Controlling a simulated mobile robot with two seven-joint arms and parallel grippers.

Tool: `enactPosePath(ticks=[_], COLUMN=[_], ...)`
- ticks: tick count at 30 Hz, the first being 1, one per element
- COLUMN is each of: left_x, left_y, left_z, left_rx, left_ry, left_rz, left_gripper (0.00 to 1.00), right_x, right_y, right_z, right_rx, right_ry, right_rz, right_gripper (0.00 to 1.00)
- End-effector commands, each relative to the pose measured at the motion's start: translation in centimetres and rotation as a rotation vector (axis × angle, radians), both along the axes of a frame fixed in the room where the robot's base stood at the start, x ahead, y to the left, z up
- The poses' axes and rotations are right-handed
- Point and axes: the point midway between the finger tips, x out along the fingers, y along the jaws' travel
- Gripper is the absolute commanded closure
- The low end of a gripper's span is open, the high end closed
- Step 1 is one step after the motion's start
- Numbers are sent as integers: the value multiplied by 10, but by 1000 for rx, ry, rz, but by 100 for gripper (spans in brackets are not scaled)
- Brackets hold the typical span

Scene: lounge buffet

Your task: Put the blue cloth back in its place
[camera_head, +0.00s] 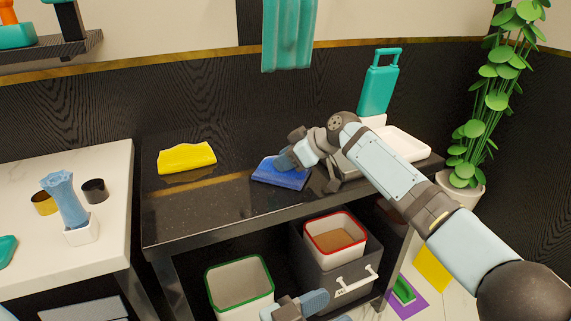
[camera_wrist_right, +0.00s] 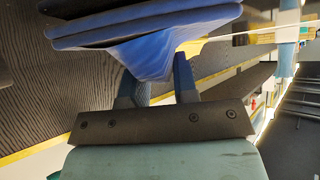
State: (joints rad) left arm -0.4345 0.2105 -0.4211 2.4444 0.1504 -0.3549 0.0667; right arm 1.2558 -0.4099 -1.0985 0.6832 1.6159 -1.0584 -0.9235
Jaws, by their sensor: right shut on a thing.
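The blue cloth (camera_head: 278,174) is at the middle of the dark counter (camera_head: 225,205), near its front edge. My right gripper (camera_head: 288,160) reaches in from the right and is shut on the cloth. In the right wrist view the folded blue cloth (camera_wrist_right: 150,40) is pinched between the two fingers of the gripper (camera_wrist_right: 160,88). I cannot tell whether the cloth touches the counter or hangs just above it. My left gripper (camera_head: 300,302) shows only in part at the bottom edge, below the counter; its fingers are not clear.
A folded yellow cloth (camera_head: 186,158) lies left on the counter. A white tray (camera_head: 405,146) and a teal suitcase-shaped item (camera_head: 379,88) stand right. A green-rimmed bin (camera_head: 240,283) and a red-rimmed box (camera_head: 335,236) are below. A teal cloth (camera_head: 288,38) hangs above.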

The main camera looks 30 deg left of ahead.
Motion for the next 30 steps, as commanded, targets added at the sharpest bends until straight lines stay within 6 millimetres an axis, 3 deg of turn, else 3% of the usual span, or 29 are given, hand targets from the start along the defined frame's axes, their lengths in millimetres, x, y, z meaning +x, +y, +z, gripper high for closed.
enactPosePath(ticks=[12, 13, 16, 27, 30], left_x=[0, 0, 0, 0, 1], left_y=[-1, -1, -1, 0, 0], left_z=[-6, -6, -5, 4, 11], left_rx=[6, 8, 8, 3, -7], left_ry=[13, 16, 16, 3, -18], left_rz=[-4, -5, -5, -2, 3], left_gripper=[47, 47, 47, 47, 47], right_x=[0, 0, 0, 0, 3], right_y=[0, 0, 0, 0, -12], right_z=[-5, -4, -3, 3, 10], right_rx=[0, 0, 0, 0, 0], right_ry=[0, 0, 0, 0, 0], right_rz=[0, 0, 0, 0, 0], right_gripper=[96, 71, 48, 47, 47])
